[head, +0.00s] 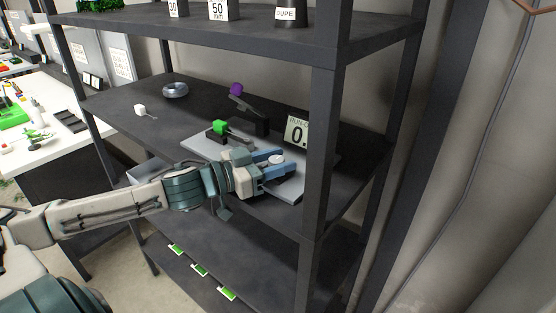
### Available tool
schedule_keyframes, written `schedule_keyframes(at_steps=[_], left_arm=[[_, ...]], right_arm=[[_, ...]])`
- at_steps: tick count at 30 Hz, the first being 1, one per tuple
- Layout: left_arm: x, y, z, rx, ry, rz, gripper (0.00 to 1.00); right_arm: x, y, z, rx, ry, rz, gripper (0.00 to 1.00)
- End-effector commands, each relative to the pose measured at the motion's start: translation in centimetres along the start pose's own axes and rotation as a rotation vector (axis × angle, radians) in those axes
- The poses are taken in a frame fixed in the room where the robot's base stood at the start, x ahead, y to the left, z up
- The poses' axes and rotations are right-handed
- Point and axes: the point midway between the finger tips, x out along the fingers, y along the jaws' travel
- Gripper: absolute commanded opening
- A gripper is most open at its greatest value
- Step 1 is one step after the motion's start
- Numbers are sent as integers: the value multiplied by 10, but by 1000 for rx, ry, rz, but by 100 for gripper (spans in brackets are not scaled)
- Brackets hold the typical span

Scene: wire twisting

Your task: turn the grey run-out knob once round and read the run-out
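My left gripper (279,162) reaches over the light grey base plate (203,146) on the middle shelf. Its two blue fingers are apart, with a small pale grey round piece, which looks like the run-out knob (276,158), between their tips. I cannot tell whether the fingers touch it. My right gripper is out of view.
A dark shelf post (322,150) rises just right of the gripper, and the upper shelf (250,40) hangs above.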

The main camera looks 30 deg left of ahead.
Motion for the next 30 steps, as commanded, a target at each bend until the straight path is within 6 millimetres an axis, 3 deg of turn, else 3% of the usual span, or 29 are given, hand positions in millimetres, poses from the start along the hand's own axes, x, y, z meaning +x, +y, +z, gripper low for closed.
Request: schedule_keyframes(at_steps=[1,5,12,30], left_arm=[[0,0,0,0,0,0,31],[0,0,0,0,0,0,8],[0,0,1,-2,0,-9,8],[1,1,0,-10,5,-261,8]], right_arm=[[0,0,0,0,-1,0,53],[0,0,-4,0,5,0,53],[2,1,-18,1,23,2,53],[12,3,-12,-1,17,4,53]])
